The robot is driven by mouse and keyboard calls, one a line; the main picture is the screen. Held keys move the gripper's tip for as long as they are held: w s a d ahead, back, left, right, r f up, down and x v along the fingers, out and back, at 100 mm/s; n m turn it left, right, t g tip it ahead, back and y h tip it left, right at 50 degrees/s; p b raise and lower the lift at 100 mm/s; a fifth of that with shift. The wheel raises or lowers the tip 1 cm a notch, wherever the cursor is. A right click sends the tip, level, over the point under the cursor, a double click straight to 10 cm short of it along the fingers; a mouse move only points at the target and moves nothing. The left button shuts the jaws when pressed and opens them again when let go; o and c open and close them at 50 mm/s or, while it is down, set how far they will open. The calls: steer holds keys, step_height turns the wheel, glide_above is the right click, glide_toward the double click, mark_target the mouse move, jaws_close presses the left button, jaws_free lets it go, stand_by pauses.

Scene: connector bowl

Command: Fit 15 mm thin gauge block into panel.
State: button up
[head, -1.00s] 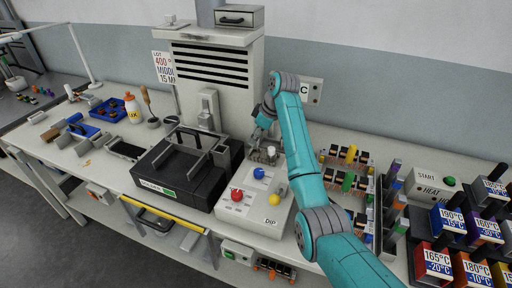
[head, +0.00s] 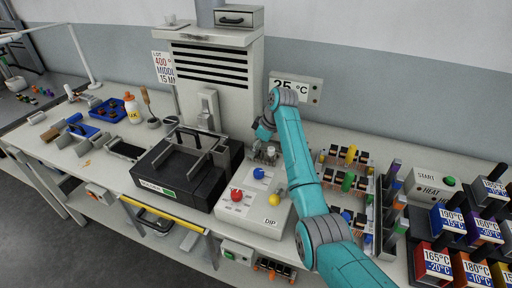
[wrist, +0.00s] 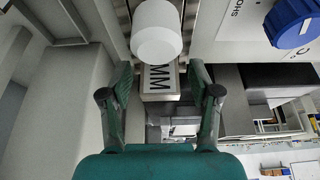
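My gripper (wrist: 161,74) is open in the wrist view, with one green finger on each side of a pale block (wrist: 159,95) marked "MM". A gap shows between the block and each finger. A white round knob (wrist: 157,32) stands in front of it. In the head view my gripper (head: 264,132) is above the back of a white box (head: 247,219) with red, blue and yellow knobs. Small grey pieces with a white knob (head: 271,151) stand just below it. I cannot tell the block's thickness, or which surface is the panel.
A black machine (head: 185,172) with a handle stands left of the white box. A sign (head: 165,68) reads "LOT 400° MIDDLE 15 MM". Racks of coloured parts (head: 347,180) and temperature-labelled blocks (head: 436,262) stand to the right. A blue tray (head: 107,110) lies far left.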

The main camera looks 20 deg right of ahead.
steer(key=shift+r, duration=0.1)
steer(key=v, duration=1.2)
steer(key=shift+a, duration=0.1)
